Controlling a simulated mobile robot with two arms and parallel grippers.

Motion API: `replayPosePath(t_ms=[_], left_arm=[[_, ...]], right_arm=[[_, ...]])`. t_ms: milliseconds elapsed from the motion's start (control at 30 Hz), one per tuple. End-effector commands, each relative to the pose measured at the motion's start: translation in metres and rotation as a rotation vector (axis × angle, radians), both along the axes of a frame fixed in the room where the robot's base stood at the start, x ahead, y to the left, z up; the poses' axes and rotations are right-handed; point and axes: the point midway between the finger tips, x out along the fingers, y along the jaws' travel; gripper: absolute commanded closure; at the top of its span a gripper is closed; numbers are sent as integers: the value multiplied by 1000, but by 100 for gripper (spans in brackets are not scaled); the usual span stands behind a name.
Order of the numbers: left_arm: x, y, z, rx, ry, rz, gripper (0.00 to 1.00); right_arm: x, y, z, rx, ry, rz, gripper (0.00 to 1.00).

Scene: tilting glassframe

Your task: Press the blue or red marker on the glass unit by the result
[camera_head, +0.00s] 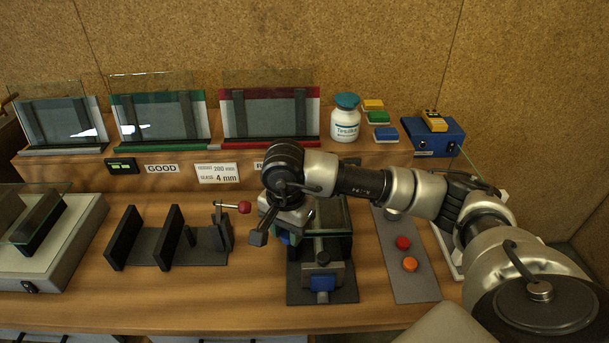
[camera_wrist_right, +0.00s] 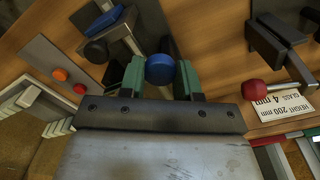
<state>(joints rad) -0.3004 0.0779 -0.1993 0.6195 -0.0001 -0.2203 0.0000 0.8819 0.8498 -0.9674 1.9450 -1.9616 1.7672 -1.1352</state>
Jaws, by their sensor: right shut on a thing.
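My right gripper (camera_head: 287,238) hangs over the left side of the glass unit (camera_head: 338,216), which stands in a dark fixture (camera_head: 293,290). In the right wrist view its green-padded fingers (camera_wrist_right: 160,85) are shut on the round blue marker (camera_wrist_right: 160,68). The gripper and arm hide part of the unit; I cannot tell whether the marker touches the glass. My left gripper is not in view.
A blue clamp block (camera_head: 322,283) is at the fixture's front. Left stands a black rack (camera_head: 168,237) with a red-knobbed lever (camera_head: 245,207).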

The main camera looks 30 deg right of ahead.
Motion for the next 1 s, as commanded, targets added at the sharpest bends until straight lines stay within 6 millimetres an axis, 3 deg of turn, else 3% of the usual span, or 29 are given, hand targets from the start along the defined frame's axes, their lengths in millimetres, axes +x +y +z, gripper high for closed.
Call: replayPosePath(t_ms=[300,500,700,1000], left_arm=[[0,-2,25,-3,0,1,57],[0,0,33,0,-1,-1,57],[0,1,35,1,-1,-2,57],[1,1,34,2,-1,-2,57]], right_arm=[[53,-55,23,-1,4,-1072,89],[69,-82,28,0,3,-1551,89],[74,-93,28,0,2,-1753,89],[75,-94,28,1,1,-1770,89]])
